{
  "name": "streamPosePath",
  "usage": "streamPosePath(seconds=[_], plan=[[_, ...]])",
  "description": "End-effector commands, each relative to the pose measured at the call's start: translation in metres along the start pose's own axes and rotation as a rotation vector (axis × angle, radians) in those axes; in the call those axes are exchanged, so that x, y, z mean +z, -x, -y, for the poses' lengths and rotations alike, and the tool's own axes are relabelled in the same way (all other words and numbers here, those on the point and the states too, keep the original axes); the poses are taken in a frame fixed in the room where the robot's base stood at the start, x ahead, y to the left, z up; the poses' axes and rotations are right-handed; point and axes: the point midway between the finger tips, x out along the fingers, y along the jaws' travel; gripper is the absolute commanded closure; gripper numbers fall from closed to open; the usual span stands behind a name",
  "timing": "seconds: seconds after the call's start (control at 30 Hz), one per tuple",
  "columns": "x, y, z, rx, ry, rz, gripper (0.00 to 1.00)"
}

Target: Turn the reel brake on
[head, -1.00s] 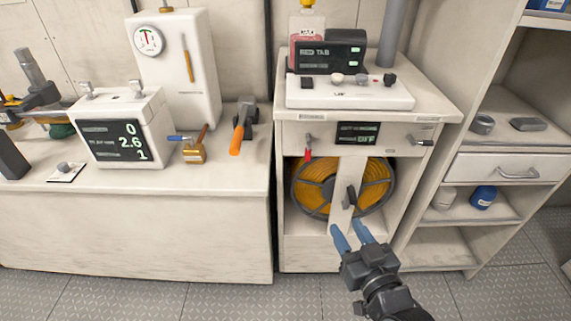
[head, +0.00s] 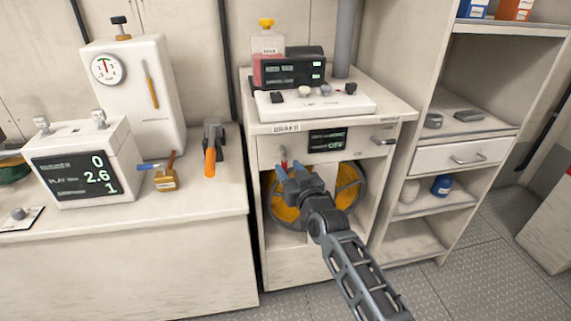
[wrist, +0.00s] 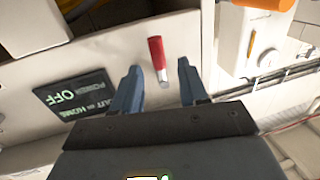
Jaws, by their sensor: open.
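The reel cabinet (head: 270,222) stands in the middle of the head view, with a yellow hose reel (head: 350,185) in its lower opening, partly hidden by my arm. A small red-handled lever (head: 284,155) sits on the cabinet's upper front panel, left of a dark display (head: 327,139) that reads OFF. In the wrist view the red lever (wrist: 157,58) stands between and just beyond my blue fingertips, apart from both. My gripper (head: 283,170) is open in front of the panel, and its fingers also show in the wrist view (wrist: 158,82).
A metal handle (head: 384,141) sits on the panel's right. A white control box (head: 315,104) is on the cabinet top. Shelves (head: 440,205) stand at right; the floor in front is clear.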

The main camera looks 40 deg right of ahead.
Motion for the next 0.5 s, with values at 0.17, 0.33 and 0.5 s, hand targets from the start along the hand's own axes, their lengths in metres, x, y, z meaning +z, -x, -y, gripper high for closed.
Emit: streamPosePath(seconds=[0.17, 0.33, 0.5], plan=[[0.000, -0.019, 0.000, -0.001, 0.001, 0.001, 0.57], [0.001, -0.024, 0.000, 0.000, 0.000, 0.001, 0.57], [0.001, -0.024, 0.000, 0.000, 0.000, 0.001, 0.57]])
